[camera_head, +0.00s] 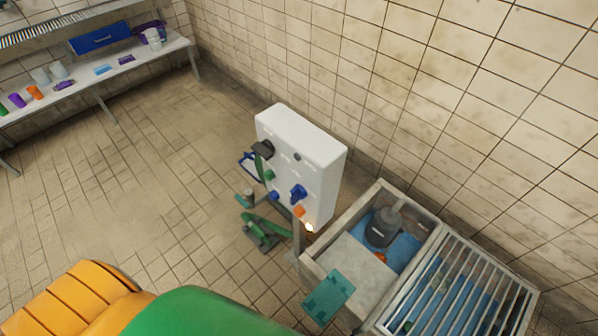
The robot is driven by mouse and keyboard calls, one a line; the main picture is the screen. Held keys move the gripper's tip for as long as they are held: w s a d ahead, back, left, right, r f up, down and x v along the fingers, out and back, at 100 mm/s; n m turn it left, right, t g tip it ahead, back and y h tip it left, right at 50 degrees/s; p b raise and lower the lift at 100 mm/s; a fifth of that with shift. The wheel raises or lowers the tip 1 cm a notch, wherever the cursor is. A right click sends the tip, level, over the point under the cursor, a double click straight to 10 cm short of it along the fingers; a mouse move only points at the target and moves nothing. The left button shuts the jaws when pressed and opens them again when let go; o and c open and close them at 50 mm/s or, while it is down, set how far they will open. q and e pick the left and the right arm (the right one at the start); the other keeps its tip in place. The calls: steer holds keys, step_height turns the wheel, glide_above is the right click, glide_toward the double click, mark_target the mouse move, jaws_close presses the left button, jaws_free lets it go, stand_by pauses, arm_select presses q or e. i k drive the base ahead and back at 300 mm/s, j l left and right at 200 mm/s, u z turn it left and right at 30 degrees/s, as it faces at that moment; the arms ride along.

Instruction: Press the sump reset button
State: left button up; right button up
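A white control box (298,165) stands on a post against the back wall, its front face turned to the left. On it are a dark block (262,149), a green knob (269,175), blue knobs (298,194) and a small orange part (299,211). A small bright glowing spot (309,228) shows at its lower edge. Any label is too small to read, so I cannot tell which part is the sump reset button. I make out neither gripper in this view.
A concrete sump pit (338,225) with a dark pump (382,228) and blue water lies right of the box. A metal grate (464,290) covers its right part; a teal plate (328,295) is at its front. Green parts (262,232) stand below the box. A bench (130,60) is upper left.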

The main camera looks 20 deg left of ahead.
mark_target(274, 196)
steer(key=u, duration=1)
